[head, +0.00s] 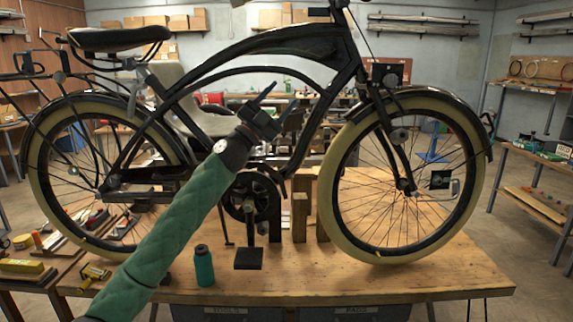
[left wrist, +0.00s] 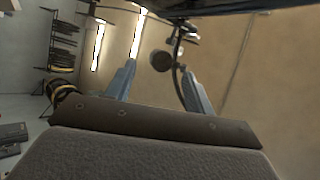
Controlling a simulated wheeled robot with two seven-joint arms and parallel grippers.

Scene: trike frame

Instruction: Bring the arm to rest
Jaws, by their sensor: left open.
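My left arm, in a green sleeve, reaches up from the bottom left of the head view. My left gripper (head: 280,97) is in front of the middle of a black bicycle-like trike frame (head: 292,42). Its two fingers are apart with nothing between them. In the left wrist view the left gripper (left wrist: 158,70) also shows two spread grey fingers. A dark round part and a curved bar show beyond them, and I cannot tell whether anything touches. My right gripper is not in view.
The trike's cream-tyred front wheel (head: 338,205) and rear wheel (head: 36,165) stand at the wooden workbench (head: 400,278). Small tools lie at the left. The bench's front right is clear.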

